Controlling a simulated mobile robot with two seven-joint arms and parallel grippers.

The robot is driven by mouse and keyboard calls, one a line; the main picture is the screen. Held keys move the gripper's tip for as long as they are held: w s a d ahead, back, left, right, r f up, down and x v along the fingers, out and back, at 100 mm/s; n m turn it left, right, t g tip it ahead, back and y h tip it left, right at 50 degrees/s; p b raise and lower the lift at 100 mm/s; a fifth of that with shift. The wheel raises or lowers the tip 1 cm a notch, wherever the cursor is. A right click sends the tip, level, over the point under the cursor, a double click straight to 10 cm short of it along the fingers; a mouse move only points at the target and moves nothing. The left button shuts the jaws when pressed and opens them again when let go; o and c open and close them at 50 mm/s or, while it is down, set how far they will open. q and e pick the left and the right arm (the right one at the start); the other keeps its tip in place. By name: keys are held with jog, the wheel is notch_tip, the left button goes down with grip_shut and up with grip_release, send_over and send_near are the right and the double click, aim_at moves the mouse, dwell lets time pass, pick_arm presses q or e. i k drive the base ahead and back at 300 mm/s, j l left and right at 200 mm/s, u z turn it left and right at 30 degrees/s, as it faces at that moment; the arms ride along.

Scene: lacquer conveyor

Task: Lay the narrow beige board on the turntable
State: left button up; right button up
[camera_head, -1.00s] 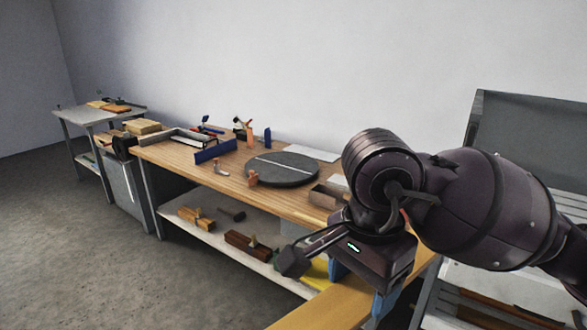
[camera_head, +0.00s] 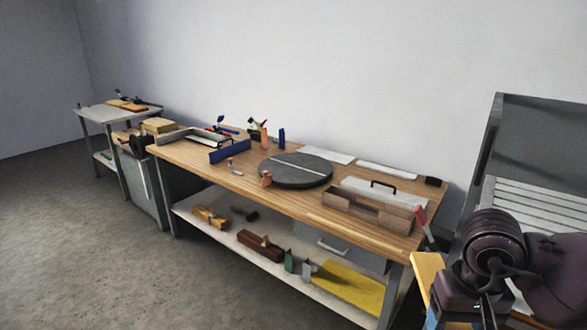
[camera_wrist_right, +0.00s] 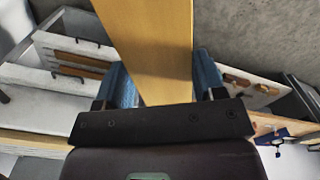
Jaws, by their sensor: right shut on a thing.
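The narrow beige board (camera_wrist_right: 155,40) runs up the middle of the right wrist view, held between the blue fingers of my right gripper (camera_wrist_right: 165,95). In the head view a short part of the board (camera_head: 428,278) shows at the lower right, beside my right arm, in front of the workbench's right end. The turntable (camera_head: 296,171), a dark grey disc with a light line across it, lies on the workbench with its top bare. The board is well to the right of the turntable and apart from it. My left gripper is in neither view.
A slatted grey rack (camera_head: 535,150) stands at the right.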

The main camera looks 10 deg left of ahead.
aim_at(295, 166)
jog(key=i+u, duration=0.1)
jog(key=u, duration=0.5)
jog(key=i, duration=2.8)
jog(key=j+u, duration=0.05)
jog(key=j, duration=0.05)
